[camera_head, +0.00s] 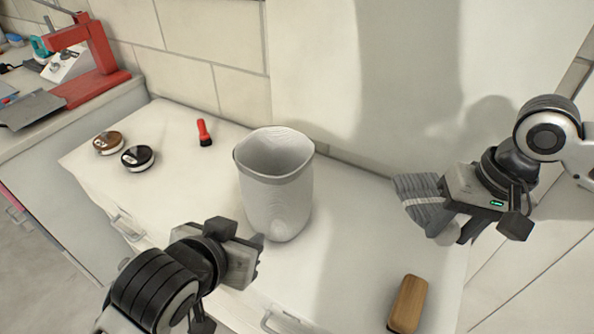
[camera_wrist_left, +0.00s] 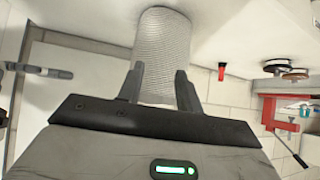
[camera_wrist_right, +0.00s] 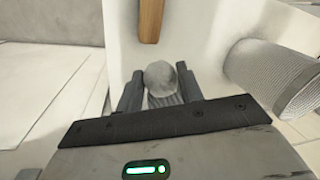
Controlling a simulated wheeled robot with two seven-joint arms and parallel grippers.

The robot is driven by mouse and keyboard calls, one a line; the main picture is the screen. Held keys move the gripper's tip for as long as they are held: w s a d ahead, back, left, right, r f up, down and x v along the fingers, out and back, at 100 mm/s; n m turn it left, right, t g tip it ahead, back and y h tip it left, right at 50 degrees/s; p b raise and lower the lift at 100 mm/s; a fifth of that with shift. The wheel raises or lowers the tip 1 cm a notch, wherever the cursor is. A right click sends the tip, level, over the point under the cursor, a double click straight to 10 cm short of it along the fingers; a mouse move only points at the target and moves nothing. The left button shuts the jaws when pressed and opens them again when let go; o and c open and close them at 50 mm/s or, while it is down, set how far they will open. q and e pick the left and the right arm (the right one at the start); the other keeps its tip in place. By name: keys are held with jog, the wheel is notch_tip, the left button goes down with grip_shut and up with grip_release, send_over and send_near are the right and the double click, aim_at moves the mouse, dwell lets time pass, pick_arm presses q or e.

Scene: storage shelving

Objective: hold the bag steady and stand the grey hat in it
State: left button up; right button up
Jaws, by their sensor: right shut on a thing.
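The bag (camera_head: 278,200), a light grey open-topped woven holder, stands upright on the white cabinet top in the middle of the head view. My left gripper (camera_head: 258,258) is low at its near side. In the left wrist view the fingers (camera_wrist_left: 160,85) are apart, with the bag (camera_wrist_left: 165,40) ahead of and between them; I cannot tell whether they touch it. My right gripper (camera_head: 445,220) is shut on the grey knitted hat (camera_head: 418,190), held in the air right of the bag. The hat's round pompom (camera_wrist_right: 160,76) shows between the fingers in the right wrist view.
A wooden-backed brush (camera_head: 408,303) lies at the front right of the cabinet top (camera_head: 345,240). A red press (camera_head: 88,60) stands on the far-left counter. A wall is behind.

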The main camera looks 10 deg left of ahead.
aim_at(301, 167)
pick_arm(q)
jog(key=w+d+r+t+h, duration=0.25)
jog(key=d+r, duration=0.25)
jog(key=r, duration=0.3)
jog(key=shift+m+t+y, duration=0.35)
jog(key=shift+m+t, duration=0.05)
jog(key=shift+t, duration=0.05)
jog(key=x, duration=1.2)
jog(key=shift+w+a+f, duration=0.1)
jog(key=shift+w+f, duration=0.05)
jog(key=shift+w, duration=0.1)
grip_shut()
